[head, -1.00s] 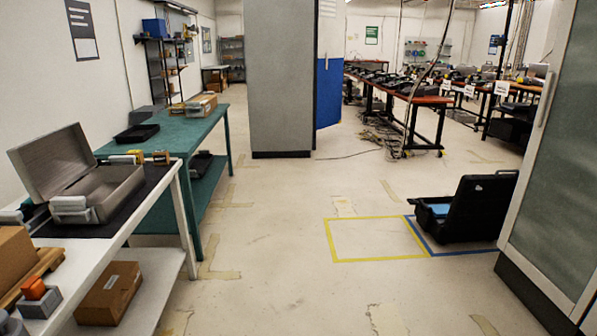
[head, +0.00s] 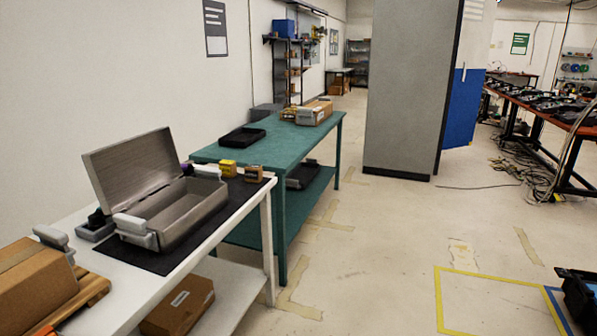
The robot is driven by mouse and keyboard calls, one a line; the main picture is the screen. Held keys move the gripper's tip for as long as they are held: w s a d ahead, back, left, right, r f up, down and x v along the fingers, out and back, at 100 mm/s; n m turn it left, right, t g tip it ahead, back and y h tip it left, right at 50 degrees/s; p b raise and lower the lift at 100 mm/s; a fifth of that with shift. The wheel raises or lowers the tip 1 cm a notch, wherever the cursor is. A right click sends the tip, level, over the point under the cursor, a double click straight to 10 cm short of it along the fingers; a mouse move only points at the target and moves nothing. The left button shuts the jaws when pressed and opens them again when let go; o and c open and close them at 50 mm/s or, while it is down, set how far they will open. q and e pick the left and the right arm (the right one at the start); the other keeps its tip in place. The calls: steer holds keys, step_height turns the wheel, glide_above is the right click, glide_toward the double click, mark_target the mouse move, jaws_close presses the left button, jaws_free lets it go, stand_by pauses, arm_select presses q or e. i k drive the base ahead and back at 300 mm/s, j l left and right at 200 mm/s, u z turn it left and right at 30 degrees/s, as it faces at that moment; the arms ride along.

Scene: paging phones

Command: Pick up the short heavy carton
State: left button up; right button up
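Several brown cartons are in view, and I cannot tell which is the short heavy one. One large carton (head: 34,287) sits on a wooden pallet (head: 92,291) at the near left of the white table, cut off by the frame edge. A low carton with a pale label (head: 178,306) lies on the white table's lower shelf, partly hidden by the tabletop. Another carton (head: 318,110) stands at the far end of the green table. Neither of my grippers is in view.
An open metal case (head: 190,212) stands on a dark mat on the white table (head: 103,262). The green table (head: 268,146) holds a black tray (head: 242,137). A grey cabinet (head: 408,90) stands beyond.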

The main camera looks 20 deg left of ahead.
mark_target(252, 173)
steer(key=i+u, duration=0.1)
steer(key=i, duration=1.1)
